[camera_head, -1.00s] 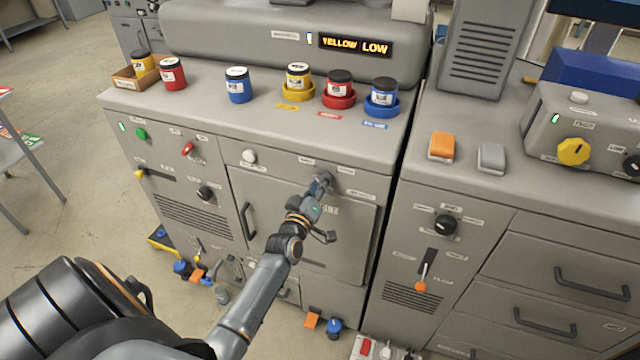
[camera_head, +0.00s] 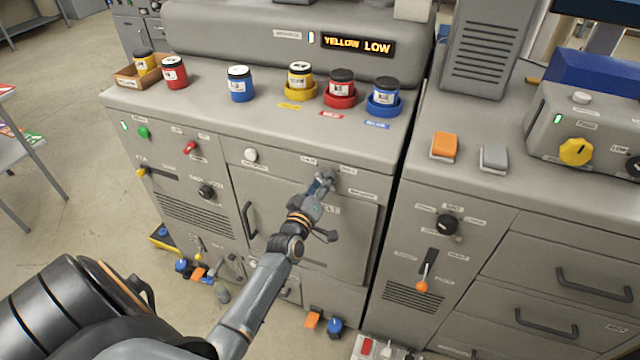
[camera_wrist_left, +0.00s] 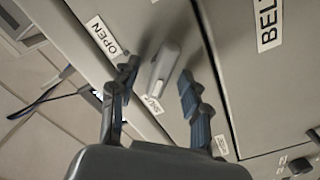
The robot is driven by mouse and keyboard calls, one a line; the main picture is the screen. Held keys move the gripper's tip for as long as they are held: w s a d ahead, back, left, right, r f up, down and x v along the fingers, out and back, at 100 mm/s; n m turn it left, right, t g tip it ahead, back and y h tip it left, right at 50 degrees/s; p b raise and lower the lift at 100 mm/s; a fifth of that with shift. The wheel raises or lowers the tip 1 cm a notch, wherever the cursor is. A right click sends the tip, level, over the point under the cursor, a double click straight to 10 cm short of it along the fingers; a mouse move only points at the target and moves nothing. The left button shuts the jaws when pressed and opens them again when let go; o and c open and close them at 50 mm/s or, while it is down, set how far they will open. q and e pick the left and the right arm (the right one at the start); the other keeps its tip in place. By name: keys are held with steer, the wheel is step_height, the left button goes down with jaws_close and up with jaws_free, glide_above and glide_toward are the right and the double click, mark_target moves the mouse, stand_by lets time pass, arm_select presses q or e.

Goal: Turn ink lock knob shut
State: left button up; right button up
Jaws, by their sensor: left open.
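The ink lock knob (camera_wrist_left: 164,66) is a grey elongated handle on the grey cabinet front in the left wrist view. Its lower end, with a small white mark, lies near a label that seems to read SHUT (camera_wrist_left: 152,104). The OPEN label (camera_wrist_left: 103,35) is to its upper left. My left gripper (camera_wrist_left: 155,92) is open, with one dark finger on each side of the knob; I cannot tell whether either touches it. In the head view my left gripper (camera_head: 323,184) is at the upper part of the cabinet door and largely hides the knob. My right gripper is not in view.
Yellow (camera_head: 301,76), red (camera_head: 340,85) and blue (camera_head: 385,95) ink jars sit in matching rings on the cabinet top. A display (camera_head: 357,45) reads YELLOW LOW. A door handle (camera_head: 248,220) stands out left of my arm. A lever (camera_head: 423,285) is on the right cabinet.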

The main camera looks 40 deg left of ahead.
arm_select(q)
steer(key=v, duration=1.2)
steer(key=shift+f, duration=0.1)
